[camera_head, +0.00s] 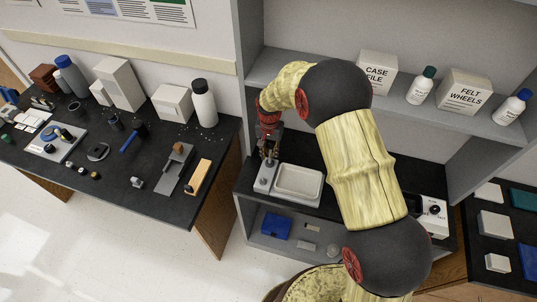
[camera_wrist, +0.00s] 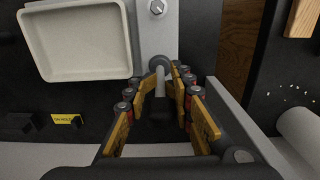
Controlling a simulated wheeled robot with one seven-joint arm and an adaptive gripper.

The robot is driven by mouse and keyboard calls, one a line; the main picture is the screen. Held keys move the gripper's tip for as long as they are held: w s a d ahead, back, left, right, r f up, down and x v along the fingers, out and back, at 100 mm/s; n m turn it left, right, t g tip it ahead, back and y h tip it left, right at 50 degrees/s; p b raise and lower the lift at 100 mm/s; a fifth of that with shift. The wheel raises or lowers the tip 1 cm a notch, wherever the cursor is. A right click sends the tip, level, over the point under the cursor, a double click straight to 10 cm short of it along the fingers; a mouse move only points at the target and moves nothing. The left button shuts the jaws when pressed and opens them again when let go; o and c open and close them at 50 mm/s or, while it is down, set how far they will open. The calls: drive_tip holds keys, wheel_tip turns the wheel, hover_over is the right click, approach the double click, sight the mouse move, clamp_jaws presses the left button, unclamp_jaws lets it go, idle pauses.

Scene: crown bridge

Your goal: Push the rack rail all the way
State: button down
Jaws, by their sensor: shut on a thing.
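My gripper (camera_head: 268,152) points down at the left end of the black counter inside the grey shelving unit. In the wrist view my gripper (camera_wrist: 162,82) has its yellow fingers closed around a grey round-headed handle (camera_wrist: 160,64). The handle stands at the near end of a light grey plate (camera_wrist: 157,35) with a bolt on it. The plate (camera_head: 264,180) lies right beside a white tray (camera_head: 297,183); the tray also shows in the wrist view (camera_wrist: 133,45). I cannot tell which part is the rack rail; the handle's lower end is hidden by the fingers.
A white box with a black knob (camera_head: 432,214) stands at the counter's right. Boxes and bottles sit on the shelf (camera_head: 395,100) above. A lower shelf holds a blue bin (camera_head: 276,225). The black table (camera_head: 115,185) at left is crowded.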

drive_tip(key=shift+w+r, duration=0.4)
drive_tip(key=c, duration=2)
unclamp_jaws()
drive_tip(key=o, duration=0.5)
drive_tip(key=shift+s+f, duration=0.3)
wheel_tip(320, 180, up, 8)
drive_tip(key=shift+f, duration=0.25)
drive_tip(key=shift+c, duration=0.4)
